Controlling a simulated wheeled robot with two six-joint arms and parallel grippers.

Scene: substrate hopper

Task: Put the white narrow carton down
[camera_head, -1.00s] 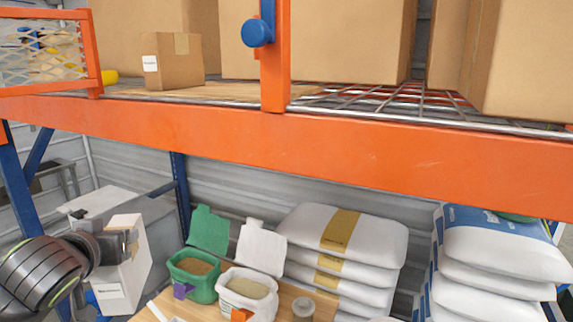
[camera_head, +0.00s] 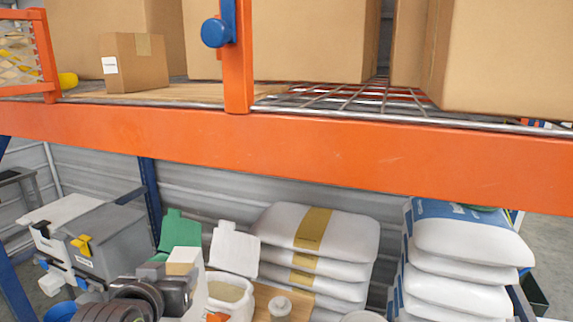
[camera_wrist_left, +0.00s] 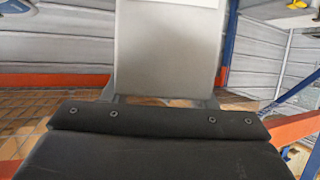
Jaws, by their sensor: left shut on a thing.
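In the left wrist view the carton (camera_wrist_left: 168,45) stands as a pale grey face straight ahead of the gripper's dark body. My right gripper is out of view.
A white open container (camera_head: 232,289) stands just right of the carton on a wooden top (camera_head: 262,300), near a small pale jar (camera_head: 280,307). A grey case (camera_head: 110,240) is at left. Stacked sacks (camera_head: 312,235) stand behind. An orange beam (camera_head: 300,150) crosses above.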

